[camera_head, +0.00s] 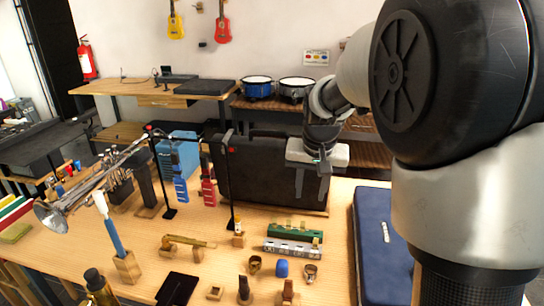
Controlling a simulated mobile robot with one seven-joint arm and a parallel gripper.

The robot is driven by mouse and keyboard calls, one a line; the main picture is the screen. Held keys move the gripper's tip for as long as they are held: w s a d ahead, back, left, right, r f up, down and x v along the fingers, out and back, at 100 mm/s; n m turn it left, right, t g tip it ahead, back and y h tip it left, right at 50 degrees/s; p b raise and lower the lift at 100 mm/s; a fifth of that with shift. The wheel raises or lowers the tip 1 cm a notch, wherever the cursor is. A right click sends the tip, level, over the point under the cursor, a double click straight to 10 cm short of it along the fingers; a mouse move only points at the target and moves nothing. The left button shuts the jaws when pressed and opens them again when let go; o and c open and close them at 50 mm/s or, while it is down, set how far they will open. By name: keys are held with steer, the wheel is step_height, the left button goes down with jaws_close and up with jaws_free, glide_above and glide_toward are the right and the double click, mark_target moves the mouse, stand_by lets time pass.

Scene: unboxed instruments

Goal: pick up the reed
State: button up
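I cannot tell for certain which small piece is the reed. A small pale piece on a wooden block (239,238) stands near the table's middle, beside a thin black stand, and could be it. Two brown upright pieces, one on the left (244,287) and one on the right (288,288), stand at the front edge. My gripper (312,192) hangs above the back of the table, before a large black case (260,168). Its fingers point down and look apart, with nothing visible between them. It is well above and behind the small pieces.
Green and silver harmonicas (292,249) lie right of the middle, near a blue piece (282,268) and two rings. A blue case (382,240) fills the right. A trumpet (95,190) and a brush-like tool in a block (112,235) stand left. Thin stands rise mid-table.

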steer(key=p, duration=0.1)
glide_toward(303, 222)
steer(key=shift+g+h, duration=0.3)
steer(key=shift+w+a+b+x, duration=0.15)
steer(key=shift+b+x, duration=0.6)
steer(key=shift+x, duration=1.75)
steer(key=shift+w+a+b+x, duration=0.15)
steer(key=shift+b+x, duration=0.55)
steer(key=shift+x, duration=1.8)
steer(key=shift+r, duration=0.1)
jaws_close()
